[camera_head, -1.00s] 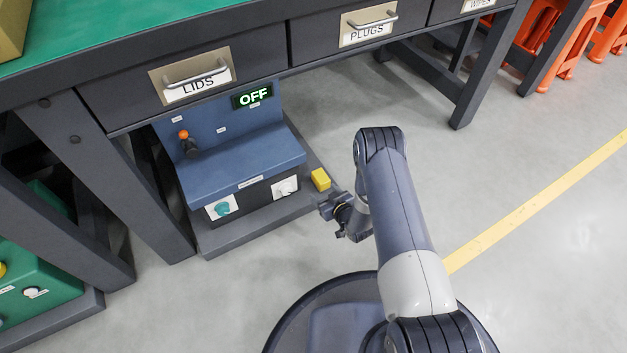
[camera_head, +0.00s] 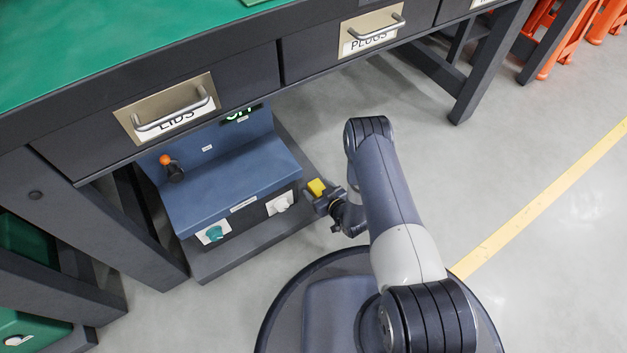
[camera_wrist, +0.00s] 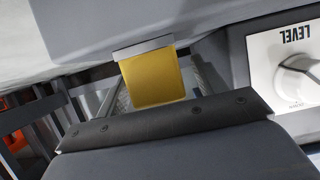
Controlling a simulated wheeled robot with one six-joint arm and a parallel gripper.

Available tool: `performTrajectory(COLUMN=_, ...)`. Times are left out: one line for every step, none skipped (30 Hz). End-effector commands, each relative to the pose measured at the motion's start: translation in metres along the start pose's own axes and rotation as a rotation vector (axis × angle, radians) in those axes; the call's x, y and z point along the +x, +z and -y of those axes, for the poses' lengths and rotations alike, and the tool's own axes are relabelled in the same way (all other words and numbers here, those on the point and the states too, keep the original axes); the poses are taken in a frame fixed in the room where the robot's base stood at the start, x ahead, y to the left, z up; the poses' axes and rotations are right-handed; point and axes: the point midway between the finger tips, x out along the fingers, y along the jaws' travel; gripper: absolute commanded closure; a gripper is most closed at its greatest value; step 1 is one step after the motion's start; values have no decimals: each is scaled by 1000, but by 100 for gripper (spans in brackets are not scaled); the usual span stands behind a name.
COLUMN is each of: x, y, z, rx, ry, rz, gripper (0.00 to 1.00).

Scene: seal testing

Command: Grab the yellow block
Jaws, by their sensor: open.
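The yellow block (camera_head: 317,187) is at the right end of the blue test machine's base, beside the white knob. My gripper (camera_head: 326,201) is right at the block in the head view, coming from the lower right. In the wrist view the yellow block (camera_wrist: 152,80) stands just beyond the dark edge of my gripper's body, with light metal finger parts showing on its left and right. The jaws are open, with the block apparently between them. I cannot tell whether either finger touches it. The block's lower end is hidden.
The blue machine (camera_head: 235,175) stands under the workbench, its white knob (camera_head: 280,204) close left of my gripper. The LIDS drawer (camera_head: 165,115) overhangs it. In the wrist view the LEVEL knob (camera_wrist: 300,75) is at the right. Open floor (camera_head: 540,180) lies to the right.

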Motion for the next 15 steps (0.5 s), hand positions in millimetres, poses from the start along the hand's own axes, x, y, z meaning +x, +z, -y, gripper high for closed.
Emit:
performTrajectory(x=-2, y=3, z=1, rx=1, ry=0, rz=2, gripper=34)
performTrajectory(x=-2, y=3, z=1, rx=1, ry=0, rz=2, gripper=34)
performTrajectory(x=-2, y=4, z=1, rx=1, ry=0, rz=2, gripper=34)
performTrajectory(x=-2, y=4, z=1, rx=1, ry=0, rz=1, gripper=34)
performTrajectory(x=-2, y=3, z=1, rx=1, ry=0, rz=1, gripper=34)
performTrajectory(x=-2, y=3, z=1, rx=1, ry=0, rz=1, gripper=34)
performTrajectory(x=-2, y=3, z=1, rx=1, ry=0, rz=1, gripper=34)
performTrajectory(x=-2, y=3, z=1, rx=1, ry=0, rz=1, gripper=34)
performTrajectory(x=-2, y=3, z=1, rx=1, ry=0, rz=1, gripper=35)
performTrajectory(x=-2, y=3, z=1, rx=1, ry=0, rz=0, gripper=38)
performTrajectory(x=-2, y=3, z=1, rx=0, ry=0, rz=0, gripper=40)
performTrajectory(x=-2, y=3, z=1, rx=0, ry=0, rz=0, gripper=43)
performTrajectory(x=-2, y=3, z=1, rx=0, ry=0, rz=0, gripper=46)
performTrajectory(x=-2, y=3, z=1, rx=0, ry=0, rz=0, gripper=48)
performTrajectory(x=-2, y=3, z=1, rx=0, ry=0, rz=0, gripper=52)
